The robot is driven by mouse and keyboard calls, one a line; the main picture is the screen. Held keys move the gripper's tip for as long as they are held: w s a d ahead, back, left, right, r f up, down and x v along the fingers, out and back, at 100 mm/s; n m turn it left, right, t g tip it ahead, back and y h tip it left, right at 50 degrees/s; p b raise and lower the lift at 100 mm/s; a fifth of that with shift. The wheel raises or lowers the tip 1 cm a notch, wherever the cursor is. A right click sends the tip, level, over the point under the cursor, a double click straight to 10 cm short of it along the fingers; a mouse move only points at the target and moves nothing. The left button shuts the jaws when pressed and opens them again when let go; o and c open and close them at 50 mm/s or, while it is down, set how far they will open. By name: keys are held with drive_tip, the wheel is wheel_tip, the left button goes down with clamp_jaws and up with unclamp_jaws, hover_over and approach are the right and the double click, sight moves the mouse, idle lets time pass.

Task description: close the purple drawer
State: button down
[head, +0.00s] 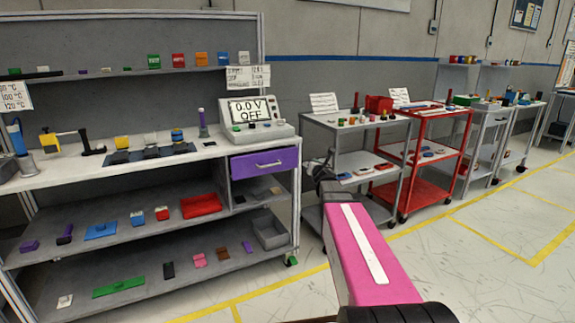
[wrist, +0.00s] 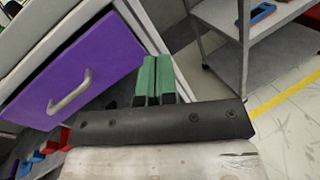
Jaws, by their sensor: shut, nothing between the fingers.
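The purple drawer (head: 262,165) sits under the right end of the white workbench top. Its front, with a grey bar handle (head: 270,164), faces outward. In the wrist view, the drawer front (wrist: 95,65) fills the left side, and the handle (wrist: 70,92) is left of my fingers. I cannot tell how far the drawer stands out. My gripper (wrist: 154,72) shows two green fingers side by side, shut and empty. They are by the right edge of the drawer front; contact is unclear. In the head view, my gripper (head: 324,162) is just right of the drawer.
The workbench top (head: 170,160) carries a voltage meter (head: 255,118) above the drawer. Shelves below hold small coloured parts and a grey bin (head: 270,232). A grey cart (head: 345,130) and a red cart (head: 425,150) stand to the right. The floor in front is open.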

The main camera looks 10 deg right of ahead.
sight(285, 161)
drive_tip(key=s+a+f+n+y, duration=0.3)
drive_tip(key=s+a+n+y, duration=0.1)
drive_tip(key=a+n+y, duration=0.25)
drive_tip(key=shift+n, duration=0.45)
drive_tip(key=x, duration=1.3)
drive_tip(key=shift+w+a, duration=0.25)
drive_tip(key=shift+w, duration=0.1)
drive_tip(key=shift+x, duration=2.5)
drive_tip(key=shift+w, duration=0.1)
